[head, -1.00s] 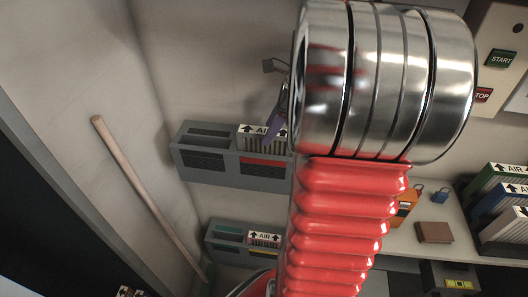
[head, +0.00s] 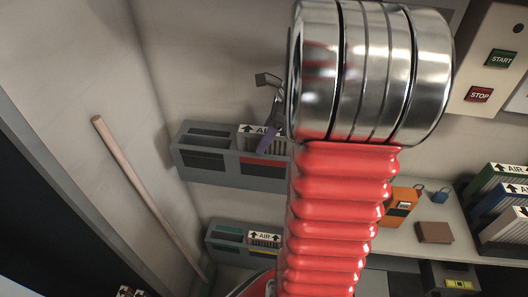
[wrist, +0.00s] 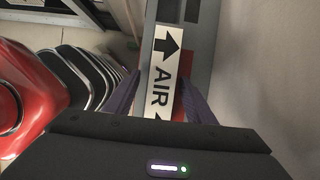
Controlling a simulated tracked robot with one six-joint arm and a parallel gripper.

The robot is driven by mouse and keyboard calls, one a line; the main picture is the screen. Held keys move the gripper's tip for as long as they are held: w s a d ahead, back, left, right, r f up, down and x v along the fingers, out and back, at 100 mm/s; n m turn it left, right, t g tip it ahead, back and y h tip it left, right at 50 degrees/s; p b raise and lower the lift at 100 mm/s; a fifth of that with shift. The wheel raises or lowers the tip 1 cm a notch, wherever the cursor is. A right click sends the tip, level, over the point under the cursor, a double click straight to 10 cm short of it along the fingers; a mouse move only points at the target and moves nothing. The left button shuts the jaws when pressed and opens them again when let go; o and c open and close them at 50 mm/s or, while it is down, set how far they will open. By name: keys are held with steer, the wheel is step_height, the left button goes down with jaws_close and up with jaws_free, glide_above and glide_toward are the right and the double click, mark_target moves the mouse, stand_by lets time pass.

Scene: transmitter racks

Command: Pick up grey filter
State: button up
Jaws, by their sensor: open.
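A filter (head: 247,141) with a greyish ribbed body and a white AIR label stands in the right slot of the upper wall rack (head: 205,172). My gripper (head: 262,146) is at this filter, its purple fingers partly hidden behind my arm in the head view. In the wrist view, the open fingers (wrist: 160,100) lie on either side of the AIR label (wrist: 162,78). I cannot tell if they touch the filter. Another grey filter (head: 508,232) with an AIR label stands at the right edge of the head view.
A lower rack (head: 222,244) holds a filter (head: 263,240). Green (head: 490,180) and blue (head: 492,202) filters stand on the right. A brown block (head: 434,232) and an orange device (head: 402,203) rest on the shelf. A pole (head: 140,185) leans at left. The left rack slot is empty.

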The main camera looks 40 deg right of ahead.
steer(key=shift+f, duration=0.25)
stand_by(0.4)
jaws_close()
stand_by(0.6)
